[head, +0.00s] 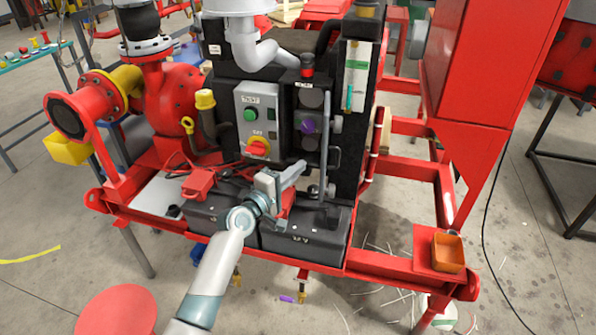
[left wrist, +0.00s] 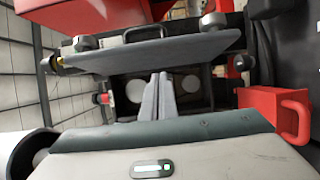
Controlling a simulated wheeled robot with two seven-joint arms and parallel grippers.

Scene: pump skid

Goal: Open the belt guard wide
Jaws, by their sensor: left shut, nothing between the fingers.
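The belt guard (head: 328,155) is a thin grey panel, seen nearly edge-on in the head view and standing away from the dark housing. Round pulleys (head: 310,97) show in the opening beside it. In the left wrist view the guard (left wrist: 150,52) crosses the upper middle, with a black handle on its far face. My left gripper (head: 301,167) is shut and empty, its fingers pointing toward the lower part of the opening. In the wrist view its fingers (left wrist: 160,78) are on the pulley side of the panel; I cannot tell whether they touch it. My right gripper is not in view.
The control box (head: 257,120) with a green button and red knob stands left of the opening. Black battery boxes (head: 305,240) lie below my gripper. Space right of the guard looks clear.

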